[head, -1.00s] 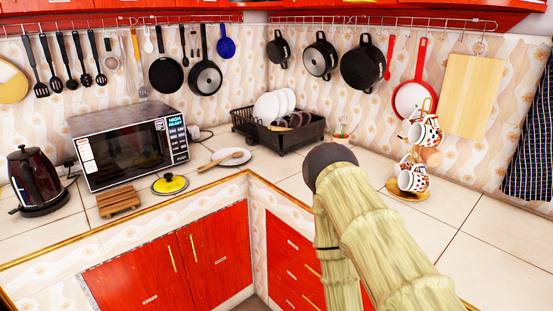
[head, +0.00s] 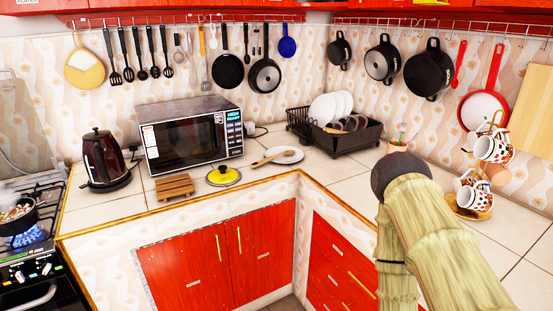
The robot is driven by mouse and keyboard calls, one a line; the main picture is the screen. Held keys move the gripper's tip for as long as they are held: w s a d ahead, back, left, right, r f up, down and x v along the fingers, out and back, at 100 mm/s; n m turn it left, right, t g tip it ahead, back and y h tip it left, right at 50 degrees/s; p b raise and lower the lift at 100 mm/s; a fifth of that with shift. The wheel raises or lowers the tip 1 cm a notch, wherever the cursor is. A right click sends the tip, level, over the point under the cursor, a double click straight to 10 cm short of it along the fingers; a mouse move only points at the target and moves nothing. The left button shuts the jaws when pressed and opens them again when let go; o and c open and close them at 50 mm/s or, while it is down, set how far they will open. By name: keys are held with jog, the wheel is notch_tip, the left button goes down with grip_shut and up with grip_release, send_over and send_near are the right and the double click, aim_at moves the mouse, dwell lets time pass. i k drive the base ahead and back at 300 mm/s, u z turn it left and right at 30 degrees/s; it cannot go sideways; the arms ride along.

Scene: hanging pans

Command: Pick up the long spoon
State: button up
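A wooden spoon (head: 270,158) lies across a small white plate (head: 291,155) on the counter, its handle reaching past the plate's left rim. Several black long-handled utensils hang from the rail at the back left, among them a ladle-like one (head: 141,73). A long red utensil (head: 459,68) hangs at the right, beside the red pan. I cannot tell which of these is the long spoon. My bent arm fills the lower right, well apart from the wooden spoon. My gripper is not in view.
A microwave (head: 193,135), kettle (head: 104,160), wooden trivet (head: 175,187) and yellow lid (head: 223,176) stand left of the plate. A dish rack (head: 354,137) is behind it, a mug stand (head: 470,205) at right. A stove with a lit burner (head: 30,238) is far left.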

aim_at(288, 153)
jog(key=u, duration=0.05)
jog(key=k, duration=0.6)
jog(key=u, duration=0.85)
jog(key=i, duration=0.85)
jog(key=u, duration=0.6)
jog(key=i, duration=1)
jog(key=z, duration=1)
jog(key=i, duration=0.7)
jog(key=z, duration=0.75)
